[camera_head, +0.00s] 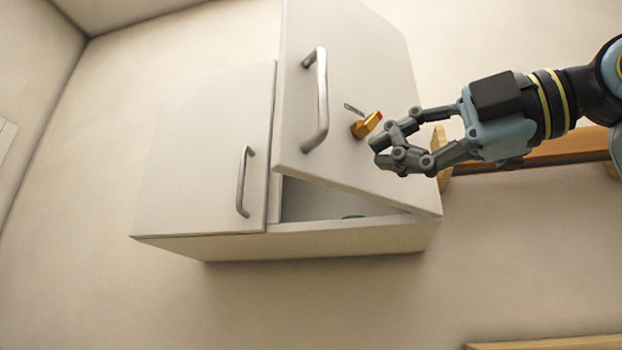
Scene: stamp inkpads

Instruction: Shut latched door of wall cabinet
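A white wall cabinet (300,240) hangs on the wall, seen from below. Its right door (350,70) stands partly open, swung outward with its hinge side at the right. It bears a silver bar handle (321,100) and a small brass latch (366,125) with a red tip. The left door (205,150) is shut and has its own bar handle (243,182). My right gripper (378,152) is in front of the open door, just right of and below the latch. Its fingertips are close together; I see nothing between them, and contact with the door is unclear. My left gripper is out of view.
A wooden shelf (560,152) is on the wall right of the cabinet, behind my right arm. A wooden edge (545,342) shows at the bottom right. The wall below is clear.

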